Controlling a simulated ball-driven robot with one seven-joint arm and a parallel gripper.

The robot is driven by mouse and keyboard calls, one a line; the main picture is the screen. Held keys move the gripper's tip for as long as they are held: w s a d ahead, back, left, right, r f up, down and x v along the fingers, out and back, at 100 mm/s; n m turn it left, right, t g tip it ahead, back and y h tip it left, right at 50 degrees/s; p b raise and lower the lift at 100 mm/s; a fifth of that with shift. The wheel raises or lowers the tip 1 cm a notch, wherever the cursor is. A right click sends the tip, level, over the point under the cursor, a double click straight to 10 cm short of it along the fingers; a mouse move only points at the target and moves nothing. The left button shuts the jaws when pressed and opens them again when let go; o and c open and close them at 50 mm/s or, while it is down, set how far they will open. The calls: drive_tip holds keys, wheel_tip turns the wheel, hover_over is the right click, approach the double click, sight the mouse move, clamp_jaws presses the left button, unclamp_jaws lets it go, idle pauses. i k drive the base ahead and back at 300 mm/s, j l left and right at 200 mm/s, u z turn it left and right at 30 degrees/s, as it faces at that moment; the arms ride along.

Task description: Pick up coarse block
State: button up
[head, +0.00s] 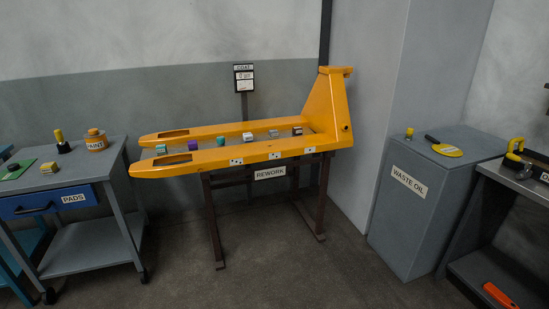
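I cannot tell by label which thing is the coarse block. Several small blocks lie in a row on the rework stand between the orange forks (215,157): a teal one (161,149), a purple one (192,145), a rounded teal one (220,141), a pale one with a dark part (247,137), a small grey one (273,133) and a brown and white one (297,131). A yellow block (48,168) sits on the grey cart at left, near a dark piece on a green pad (18,170). My gripper is not in view.
The grey cart (85,163) also bears a yellow-topped black tool (61,141) and an orange paint tin (96,140). A grey waste oil cabinet (405,220) and a dark bench (515,180) stand at right. An orange tool (499,294) lies low at right. The floor in front is clear.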

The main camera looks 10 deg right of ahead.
sight(297, 130)
drive_tip(key=i+j, duration=0.15)
drive_tip(key=i, duration=0.35)
drive_tip(key=i+j+z, duration=0.1)
drive_tip(key=i, duration=0.4)
drive_tip(key=i+j, duration=0.3)
drive_tip(key=i, duration=0.2)
